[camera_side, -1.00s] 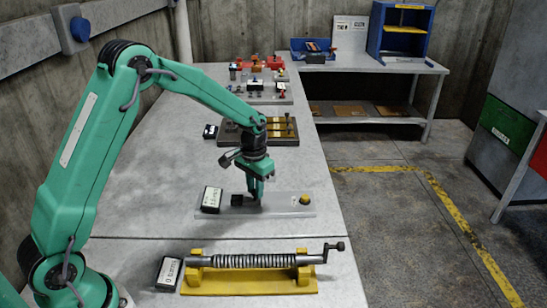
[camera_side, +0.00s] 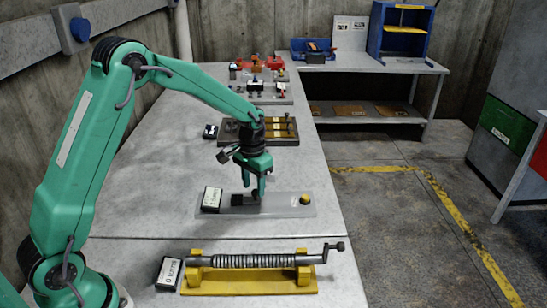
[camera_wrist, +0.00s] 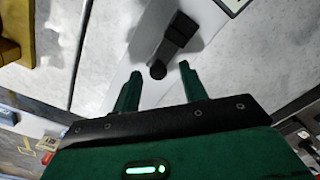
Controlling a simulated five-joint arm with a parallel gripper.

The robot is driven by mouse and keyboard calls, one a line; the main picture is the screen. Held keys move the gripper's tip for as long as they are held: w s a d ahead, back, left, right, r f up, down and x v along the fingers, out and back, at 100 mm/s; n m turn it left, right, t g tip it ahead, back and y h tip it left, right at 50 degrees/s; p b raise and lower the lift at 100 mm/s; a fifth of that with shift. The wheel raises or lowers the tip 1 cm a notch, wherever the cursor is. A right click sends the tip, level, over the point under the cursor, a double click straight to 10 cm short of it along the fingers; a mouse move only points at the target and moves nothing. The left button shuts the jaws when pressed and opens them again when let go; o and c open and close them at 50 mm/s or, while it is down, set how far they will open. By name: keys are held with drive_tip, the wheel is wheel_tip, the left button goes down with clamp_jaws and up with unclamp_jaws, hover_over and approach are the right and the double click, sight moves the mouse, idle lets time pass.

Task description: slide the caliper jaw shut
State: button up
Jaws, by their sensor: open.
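The caliper is a pale grey plate (camera_side: 283,209) lying flat on the bench, with a dark jaw block (camera_side: 237,199) on it and a yellow knob (camera_side: 304,199) at its right end. A small white-faced readout box (camera_side: 212,198) stands at its left end. My gripper (camera_side: 255,190) is over the plate, just right of the dark block. In the wrist view, the green fingers (camera_wrist: 160,70) are spread apart. The dark block (camera_wrist: 180,30) with its round end (camera_wrist: 157,70) shows between and beyond the fingertips. I cannot tell whether they touch it.
A yellow stand with a ribbed screw and crank (camera_side: 250,262) lies nearer on the bench. Behind the caliper stands a dark board with brass-coloured parts (camera_side: 270,131), with more fixtures farther back. The bench (camera_side: 150,190) left of the caliper is clear.

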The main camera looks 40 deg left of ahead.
sight(253, 191)
wheel_tip(253, 191, up, 7)
drive_tip(key=shift+f, duration=0.2)
drive_tip(key=shift+s+r, duration=0.1)
idle(1.1)
drive_tip(key=s+d+r+t, duration=0.2)
drive_tip(key=s+r+t, duration=0.1)
drive_tip(key=s+r, duration=0.85)
drive_tip(key=s+d+t, duration=0.1)
drive_tip(key=s+t, duration=0.1)
drive_tip(key=s, duration=1.2)
drive_tip(key=shift+s+d+r+t, duration=0.3)
drive_tip(key=shift+d, duration=0.05)
